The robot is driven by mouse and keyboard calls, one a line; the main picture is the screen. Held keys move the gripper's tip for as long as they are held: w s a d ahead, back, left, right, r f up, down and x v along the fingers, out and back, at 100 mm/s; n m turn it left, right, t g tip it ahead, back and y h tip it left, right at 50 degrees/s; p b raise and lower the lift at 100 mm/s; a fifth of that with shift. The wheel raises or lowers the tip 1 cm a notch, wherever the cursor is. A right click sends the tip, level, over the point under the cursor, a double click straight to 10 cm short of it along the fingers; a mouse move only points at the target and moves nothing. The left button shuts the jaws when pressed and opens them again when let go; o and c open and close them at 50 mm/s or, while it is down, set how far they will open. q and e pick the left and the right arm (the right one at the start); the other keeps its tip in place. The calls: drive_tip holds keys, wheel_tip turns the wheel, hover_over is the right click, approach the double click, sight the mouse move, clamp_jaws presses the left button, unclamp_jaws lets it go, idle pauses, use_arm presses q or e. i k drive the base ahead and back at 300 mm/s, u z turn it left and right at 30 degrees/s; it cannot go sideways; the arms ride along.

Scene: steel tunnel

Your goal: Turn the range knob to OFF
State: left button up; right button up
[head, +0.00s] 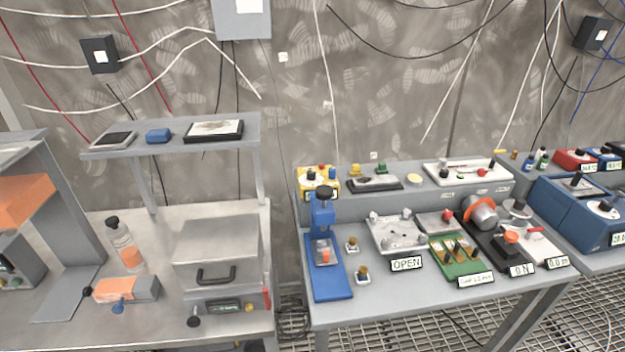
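I cannot tell for certain which knob is the range knob. A dark board with an orange-topped part (511,238) stands on the right part of the middle bench, with a card reading "ON" (521,269) at its front. A blue box (585,205) at the far right has a black knob on a white dial (576,180) and a second dial (603,208). A small card at the bench's right corner (557,262) looks like "0.0" with a unit. The dial settings are too small to read. Neither gripper is in view.
The middle bench (400,312) also holds a blue press (329,265), a white plate with a card "OPEN" (406,263) and a green board (458,254). A raised shelf (330,205) runs behind them. A left bench carries a grey box (215,252) with a handle. A gap separates these benches.

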sight(311, 174)
drive_tip(key=z, duration=0.8)
drive_tip(key=i, duration=0.45)
drive_tip(key=u, duration=0.1)
